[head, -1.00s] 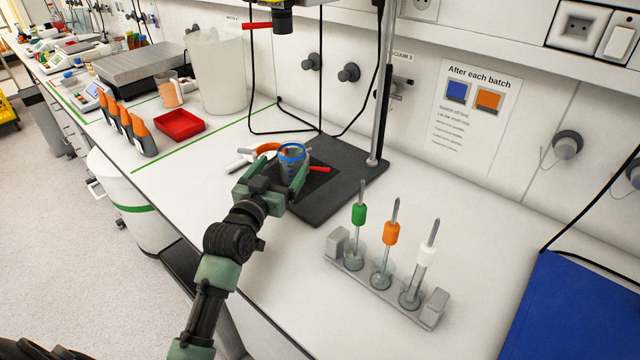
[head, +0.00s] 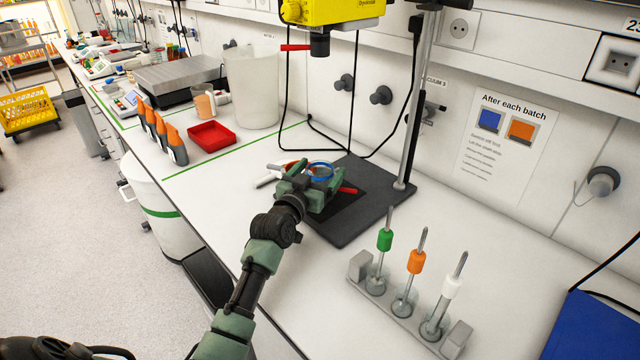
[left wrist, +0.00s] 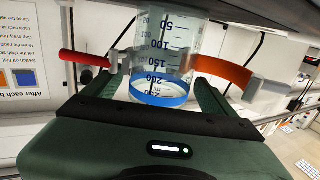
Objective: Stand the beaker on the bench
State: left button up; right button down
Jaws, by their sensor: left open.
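The clear beaker (head: 321,170) with a blue rim is over the dark base plate of the stirrer stand (head: 345,228). My open left gripper (head: 318,186) reaches it from the front and hides most of its lower part. In the left wrist view the beaker (left wrist: 165,50) shows its printed scale upside down and stands between my two fingers, which are at its sides and not closed on it. An orange strap (left wrist: 222,70) and a red-handled clamp (left wrist: 85,59) lie beside the beaker's wall. Whether the beaker's bottom touches the plate is hidden. My right gripper is not in view.
A yellow stirrer head (head: 330,10) hangs above on the metal rod (head: 411,120). A rack (head: 400,318) with several coloured-collar rods stands at front right. A red tray (head: 211,137) and orange-capped bottles (head: 163,132) are at left.

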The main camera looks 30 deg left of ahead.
pick_arm(q)
jog(key=c, duration=1.8)
jog(key=shift+r, duration=0.1)
grip_shut()
jog(key=shift+s+r, duration=0.15)
